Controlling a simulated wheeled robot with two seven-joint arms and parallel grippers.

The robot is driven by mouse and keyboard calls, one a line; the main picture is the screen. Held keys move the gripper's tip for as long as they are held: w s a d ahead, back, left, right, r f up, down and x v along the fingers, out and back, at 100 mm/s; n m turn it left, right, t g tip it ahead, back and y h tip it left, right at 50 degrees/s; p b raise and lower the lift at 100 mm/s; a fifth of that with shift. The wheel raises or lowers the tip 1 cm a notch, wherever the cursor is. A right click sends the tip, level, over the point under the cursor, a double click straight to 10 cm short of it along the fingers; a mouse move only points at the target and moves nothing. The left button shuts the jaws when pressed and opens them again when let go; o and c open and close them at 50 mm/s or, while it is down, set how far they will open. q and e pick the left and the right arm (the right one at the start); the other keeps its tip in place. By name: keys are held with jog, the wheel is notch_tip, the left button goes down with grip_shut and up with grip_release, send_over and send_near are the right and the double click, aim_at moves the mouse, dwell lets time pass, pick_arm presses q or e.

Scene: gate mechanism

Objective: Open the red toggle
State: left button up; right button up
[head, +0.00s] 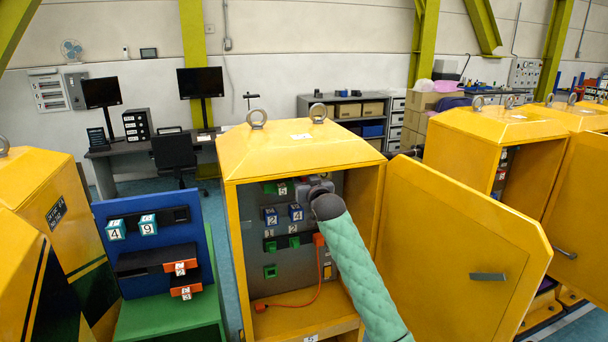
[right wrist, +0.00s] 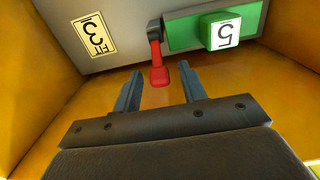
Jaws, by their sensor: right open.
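The red toggle (right wrist: 159,75) shows in the right wrist view as a red-tipped lever on a dark shaft, mounted on the grey panel at the top of the picture. My right gripper (right wrist: 162,78) is open, with one finger on each side of the toggle's red tip; I cannot tell whether either touches it. In the head view my right gripper (head: 319,188) is inside the open yellow cabinet (head: 295,152), near the top of its panel, and the toggle is not visible there. My left gripper is not in view.
Blue numbered blocks (head: 271,216) are lower on the panel. The cabinet's open door (head: 455,235) stands right of my arm.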

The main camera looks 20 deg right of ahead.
jog(key=shift+w, duration=0.5)
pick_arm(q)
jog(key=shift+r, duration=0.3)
